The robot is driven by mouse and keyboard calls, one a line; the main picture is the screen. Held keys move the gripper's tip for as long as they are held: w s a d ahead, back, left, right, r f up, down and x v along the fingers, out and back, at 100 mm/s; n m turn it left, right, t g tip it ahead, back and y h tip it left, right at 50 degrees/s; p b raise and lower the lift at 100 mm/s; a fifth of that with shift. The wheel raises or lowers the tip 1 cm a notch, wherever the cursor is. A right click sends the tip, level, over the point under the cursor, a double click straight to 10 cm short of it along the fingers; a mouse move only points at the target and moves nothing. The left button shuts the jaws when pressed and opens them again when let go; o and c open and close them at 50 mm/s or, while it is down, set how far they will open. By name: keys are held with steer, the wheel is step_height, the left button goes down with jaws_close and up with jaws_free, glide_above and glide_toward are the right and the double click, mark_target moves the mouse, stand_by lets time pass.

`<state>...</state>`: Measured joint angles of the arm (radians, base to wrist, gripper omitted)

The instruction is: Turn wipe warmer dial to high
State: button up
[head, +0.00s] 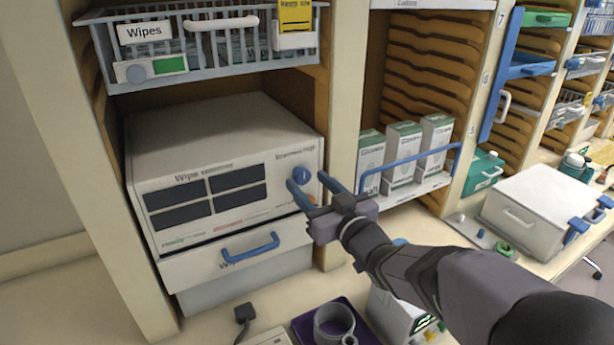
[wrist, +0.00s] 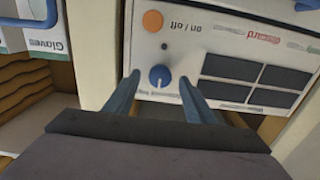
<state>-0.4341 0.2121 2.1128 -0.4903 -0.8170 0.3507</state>
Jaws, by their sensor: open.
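The wipe warmer (head: 215,150) is a white box in the cabinet bay, with dark panels and small coloured labels on its front. Its blue dial (head: 301,175) sits at the upper right of that front. In the wrist view the blue dial (wrist: 159,76) appears upside down with a white pointer mark, below an orange on/off button (wrist: 153,21). My gripper (head: 312,186) is open, its two blue fingers pointing at the panel. In the wrist view the fingers (wrist: 158,82) stand either side of the dial, with gaps; I cannot tell whether their tips reach its depth.
A drawer with a blue handle (head: 250,248) is under the warmer. A wire basket labelled Wipes (head: 215,70) hangs above. Glove boxes (head: 403,150) stand behind a blue rail to the right. A purple tray with a grey mug (head: 334,322) is below on the counter.

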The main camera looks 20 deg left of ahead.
steer(key=shift+x, duration=0.9)
steer(key=c, duration=1)
steer(key=shift+c, duration=0.2)
steer(key=shift+m, duration=0.3)
steer(key=m, duration=0.3)
steer(key=shift+m+p, duration=0.4)
steer(key=shift+m, duration=2)
